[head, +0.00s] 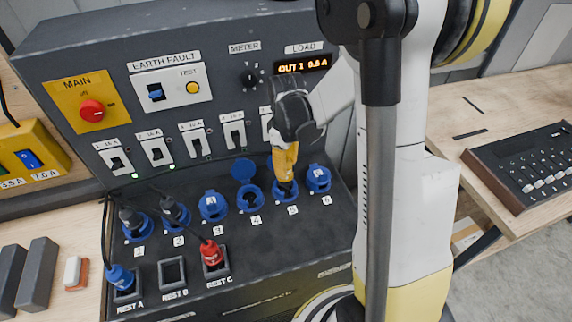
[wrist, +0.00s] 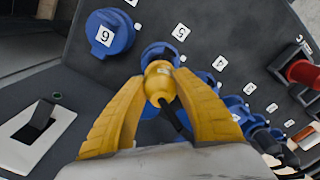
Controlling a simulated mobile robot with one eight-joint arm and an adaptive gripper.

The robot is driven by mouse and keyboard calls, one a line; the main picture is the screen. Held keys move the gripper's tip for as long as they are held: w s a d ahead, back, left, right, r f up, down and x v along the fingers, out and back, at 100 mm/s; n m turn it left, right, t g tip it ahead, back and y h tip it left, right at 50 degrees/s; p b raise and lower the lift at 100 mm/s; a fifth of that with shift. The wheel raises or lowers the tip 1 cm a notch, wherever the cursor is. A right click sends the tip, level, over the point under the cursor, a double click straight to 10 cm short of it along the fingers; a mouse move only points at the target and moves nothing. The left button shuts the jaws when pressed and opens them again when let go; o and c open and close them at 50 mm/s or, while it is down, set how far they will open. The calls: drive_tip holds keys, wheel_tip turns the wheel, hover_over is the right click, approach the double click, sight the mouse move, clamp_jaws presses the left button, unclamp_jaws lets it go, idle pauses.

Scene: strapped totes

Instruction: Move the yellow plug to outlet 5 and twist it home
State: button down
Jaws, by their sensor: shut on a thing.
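The yellow plug (wrist: 160,82) has a dark cable and is held between the two yellow fingers of my gripper (wrist: 161,88). Its front end meets the blue outlet 5 (wrist: 160,54); whether it is fully seated or turned I cannot tell. In the head view my gripper (head: 286,158) points down at outlet 5 (head: 287,190), its fingers hiding most of the plug. The label 5 lies just in front of that outlet. Outlet 4 (head: 250,198), to its left, is empty with its blue lid raised.
Outlet 6 (head: 318,179) and outlet 3 (head: 212,205) have lids shut. Dark plugs (head: 132,218) stand in outlets 1 and 2. A blue plug (head: 120,277) is in REST A, a red plug (head: 211,253) in REST C; REST B (head: 172,273) is empty. Breaker switches (head: 195,142) line the upright panel behind.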

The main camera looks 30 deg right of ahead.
drive_tip(key=shift+f+b, duration=1.85)
drive_tip(key=shift+f, duration=0.15)
idle(0.9)
drive_tip(key=shift+m+b, duration=0.4)
drive_tip(key=shift+m, duration=1.1)
drive_tip(key=shift+m+b, duration=0.3)
drive_tip(key=shift+m, duration=0.7)
drive_tip(key=shift+a+m, duration=0.1)
drive_tip(key=shift+m, duration=0.3)
drive_tip(key=shift+m+b, duration=0.35)
drive_tip(key=shift+m, duration=1.15)
drive_tip(key=shift+m+b, duration=0.3)
drive_tip(key=shift+m, duration=0.5)
